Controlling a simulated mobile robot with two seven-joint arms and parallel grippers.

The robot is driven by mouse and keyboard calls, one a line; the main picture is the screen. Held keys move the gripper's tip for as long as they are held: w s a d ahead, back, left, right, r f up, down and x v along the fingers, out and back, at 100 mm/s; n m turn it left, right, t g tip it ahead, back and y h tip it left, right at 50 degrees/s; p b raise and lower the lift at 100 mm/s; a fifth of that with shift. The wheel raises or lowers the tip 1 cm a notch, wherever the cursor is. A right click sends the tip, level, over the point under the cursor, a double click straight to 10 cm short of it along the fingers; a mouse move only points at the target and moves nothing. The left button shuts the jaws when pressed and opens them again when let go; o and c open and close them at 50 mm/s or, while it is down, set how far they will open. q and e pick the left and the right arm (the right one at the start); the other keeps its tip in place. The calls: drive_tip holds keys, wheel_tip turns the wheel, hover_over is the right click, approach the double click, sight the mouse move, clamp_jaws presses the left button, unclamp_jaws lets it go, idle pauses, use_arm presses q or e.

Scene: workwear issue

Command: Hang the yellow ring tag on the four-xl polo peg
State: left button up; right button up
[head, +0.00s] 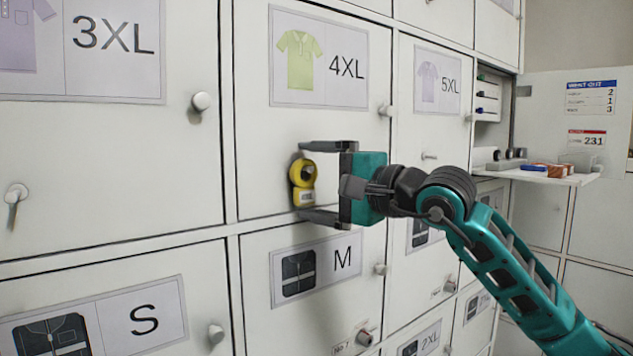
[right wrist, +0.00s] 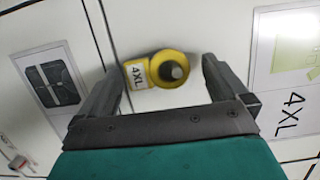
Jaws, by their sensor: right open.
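The yellow ring tag (head: 303,182) is at the lower part of the 4XL polo door (head: 262,150), below the green polo label (head: 318,58). In the right wrist view the yellow ring (right wrist: 157,58) encircles a grey peg (right wrist: 171,71), and its white label reads 4XL. The tag appears to hang on that peg. My right gripper (head: 328,181) is open, with one finger above and one below the tag in the head view. Both fingers look apart from the tag. My left gripper is not in view.
The 3XL door (head: 110,160) with a knob and a peg (head: 15,192) is to the left. The 5XL door (head: 435,125) is to the right, and the M door (head: 320,325) is below. A small shelf (head: 560,177) holding several items juts out at the far right.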

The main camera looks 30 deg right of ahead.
drive_tip(key=shift+s+d+f+b, duration=0.15)
drive_tip(key=shift+s+d+b, duration=0.15)
drive_tip(key=shift+s, duration=0.25)
use_arm(q)
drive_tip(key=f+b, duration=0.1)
drive_tip(key=b, duration=0.1)
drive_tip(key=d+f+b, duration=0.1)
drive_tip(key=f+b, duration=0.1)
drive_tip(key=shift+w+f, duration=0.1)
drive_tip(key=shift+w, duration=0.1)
use_arm(e)
drive_tip(key=v, duration=1.1)
drive_tip(key=shift+s, duration=0.35)
